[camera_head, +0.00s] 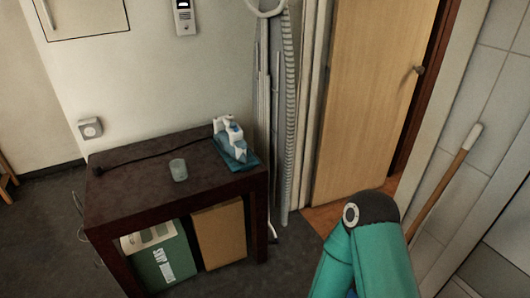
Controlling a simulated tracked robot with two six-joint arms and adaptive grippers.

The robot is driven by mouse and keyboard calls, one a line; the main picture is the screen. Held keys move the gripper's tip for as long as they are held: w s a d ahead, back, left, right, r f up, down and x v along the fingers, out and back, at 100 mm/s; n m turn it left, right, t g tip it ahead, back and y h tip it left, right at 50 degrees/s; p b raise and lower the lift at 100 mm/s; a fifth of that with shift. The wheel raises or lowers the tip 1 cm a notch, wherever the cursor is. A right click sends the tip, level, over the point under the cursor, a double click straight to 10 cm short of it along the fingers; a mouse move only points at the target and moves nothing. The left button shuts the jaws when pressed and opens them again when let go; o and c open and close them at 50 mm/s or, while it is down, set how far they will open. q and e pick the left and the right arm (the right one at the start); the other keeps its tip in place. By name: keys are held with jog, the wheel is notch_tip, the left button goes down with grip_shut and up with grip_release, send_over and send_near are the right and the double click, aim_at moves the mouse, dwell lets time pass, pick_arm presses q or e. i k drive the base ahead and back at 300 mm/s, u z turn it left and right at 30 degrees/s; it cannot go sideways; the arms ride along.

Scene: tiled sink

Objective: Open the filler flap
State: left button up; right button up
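A white and blue steam iron (228,133) stands at the back right of a dark brown table. It rests on or against a blue base (240,161); I cannot tell how they join. The filler flap is too small to make out, so I cannot tell whether it is open or shut. A small clear cup (179,170) stands on the table to the left of the iron. My teal arm shows at the lower right, in front of and apart from the table. Neither of my grippers is in view.
The dark table (135,196) has free room at its left and front. A black cord crosses its back edge. Boxes stand below it. A folded ironing board (288,120) leans right of the iron. A wooden door (370,90) and a long-handled tool (447,178) are at the right.

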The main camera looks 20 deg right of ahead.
aim_at(242, 144)
jog(key=u, duration=0.15)
jog(key=i, duration=0.9)
